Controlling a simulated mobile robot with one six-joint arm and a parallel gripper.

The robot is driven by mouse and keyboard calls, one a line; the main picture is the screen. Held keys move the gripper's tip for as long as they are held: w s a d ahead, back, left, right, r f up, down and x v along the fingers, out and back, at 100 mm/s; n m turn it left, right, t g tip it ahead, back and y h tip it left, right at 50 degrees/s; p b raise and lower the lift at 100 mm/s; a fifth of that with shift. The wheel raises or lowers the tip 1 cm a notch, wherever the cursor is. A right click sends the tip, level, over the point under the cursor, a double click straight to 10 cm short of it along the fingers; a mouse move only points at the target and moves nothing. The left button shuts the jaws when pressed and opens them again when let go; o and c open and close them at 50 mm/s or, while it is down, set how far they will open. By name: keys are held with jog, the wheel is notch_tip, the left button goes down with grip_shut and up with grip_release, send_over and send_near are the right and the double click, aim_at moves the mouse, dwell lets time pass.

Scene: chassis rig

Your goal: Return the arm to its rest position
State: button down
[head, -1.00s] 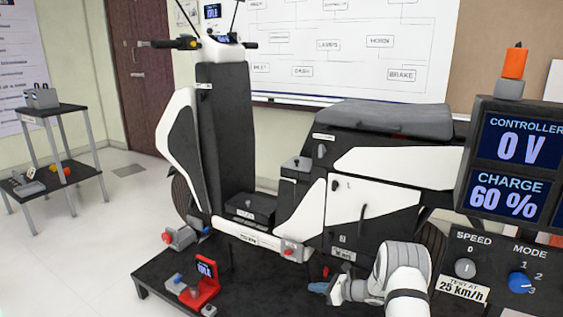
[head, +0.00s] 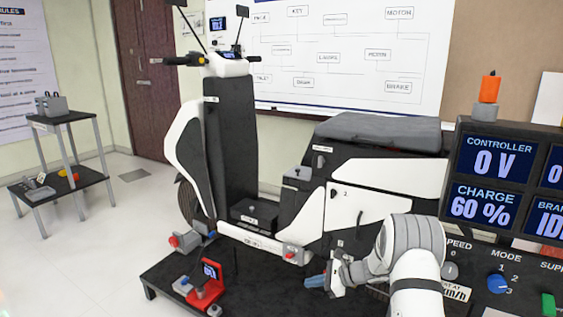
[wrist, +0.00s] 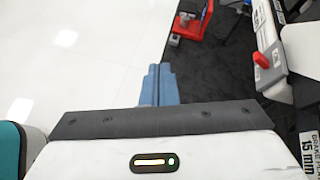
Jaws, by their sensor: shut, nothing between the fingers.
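My gripper (head: 316,282) is at the front of the black platform in the head view, with its blue fingers pointing left. My white and grey arm reaches in from the lower right. In the wrist view the blue fingers (wrist: 159,84) lie together with nothing between them. The gripper holds nothing and is apart from the scooter (head: 262,225).
The scooter stands on the black platform (head: 165,272). A red meter stand (head: 207,285) is left of my gripper. A control panel with screens (head: 490,185) stands at the right. A side table (head: 62,118) is at the far left. The pale floor between is clear.

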jog(key=s+a+r+n+g+h+p, duration=0.1)
jog(key=s+r+n+h+p, duration=0.2)
jog(key=s+r, duration=0.5)
jog(key=s+r+n+g+p, duration=0.1)
jog(key=s+r+n+p, duration=0.3)
jog(key=r, duration=0.7)
jog(key=s+a+r+n+g+h+p, duration=0.1)
jog(key=s+r+n+h+p, duration=0.2)
jog(key=s+r, duration=0.5)
jog(key=s+d+r+n+t+h+p, duration=0.1)
jog(key=s+d+r+n+h+p, duration=0.2)
jog(key=s+r, duration=0.6)
jog(key=s+d+r+n+h+p, duration=0.2)
jog(key=s+d+r+n+p, duration=0.1)
jog(key=s+r+n+p, duration=0.3)
jog(key=s+r+p, duration=0.2)
jog(key=s+p, duration=0.1)
jog(key=s, duration=0.1)
jog(key=shift+d+r+n+t+h+p, duration=0.3)
jog(key=shift+d+r+n+t+h, duration=0.1)
